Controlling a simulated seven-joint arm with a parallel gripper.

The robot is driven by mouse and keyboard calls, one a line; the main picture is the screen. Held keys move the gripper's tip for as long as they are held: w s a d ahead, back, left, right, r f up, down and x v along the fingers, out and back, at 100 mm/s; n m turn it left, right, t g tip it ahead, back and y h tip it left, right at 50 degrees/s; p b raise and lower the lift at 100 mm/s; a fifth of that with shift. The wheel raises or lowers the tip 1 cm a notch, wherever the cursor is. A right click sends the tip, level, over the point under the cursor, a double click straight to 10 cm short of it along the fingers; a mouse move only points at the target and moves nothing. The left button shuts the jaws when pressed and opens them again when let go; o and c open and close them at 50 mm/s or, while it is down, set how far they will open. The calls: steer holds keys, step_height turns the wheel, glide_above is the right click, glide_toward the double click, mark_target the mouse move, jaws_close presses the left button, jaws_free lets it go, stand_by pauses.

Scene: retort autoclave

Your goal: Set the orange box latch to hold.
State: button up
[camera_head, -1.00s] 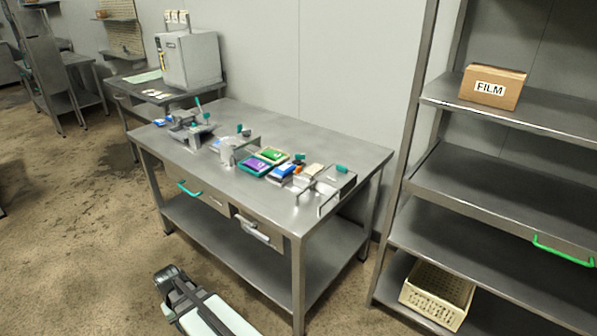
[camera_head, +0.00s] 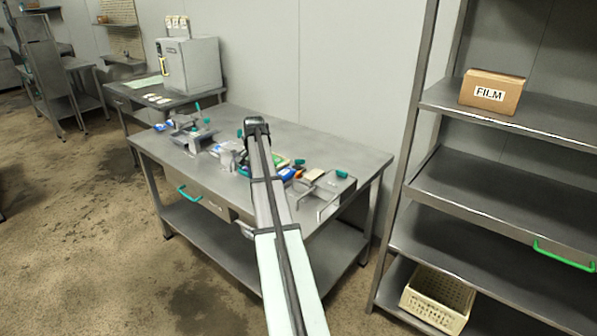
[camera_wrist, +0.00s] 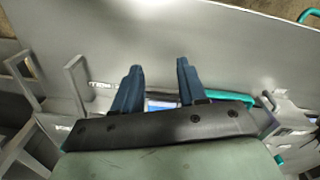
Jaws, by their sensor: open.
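A small orange part (camera_head: 297,174) shows on the steel table (camera_head: 345,150), right of my arm and beside a blue item. It is too small to tell whether this is the orange box latch or how it is set. My gripper (camera_wrist: 155,88) shows in the wrist view with its two dark blue fingers apart and nothing visibly held. It is above the table, and a small blue-and-white item (camera_wrist: 161,104) shows between the fingers, partly hidden by the gripper body. In the head view my arm reaches over the table and hides part of the items; the fingertips cannot be made out.
A metal fixture with a teal knob (camera_head: 330,188) stands at the table's right end. Other fixtures (camera_head: 190,132) stand at its left. A shelf rack (camera_head: 480,190) with a FILM box (camera_head: 491,91) is on the right. The table's back right is clear.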

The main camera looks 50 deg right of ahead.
mark_target(299, 172)
steer(key=s+d+r+m, duration=0.2)
steer(key=s+d+r, duration=0.1)
steer(key=d+r, duration=0.4)
steer(key=s+d+r+m, duration=0.2)
steer(key=s+d+r, duration=0.25)
steer(key=d, duration=0.35)
steer(key=f, duration=0.9)
steer(key=w+f, duration=0.1)
steer(key=f, duration=0.3)
steer(key=shift+d+f, duration=0.1)
steer(key=shift+f, duration=0.1)
jaws_close()
steer(key=shift+s, duration=0.1)
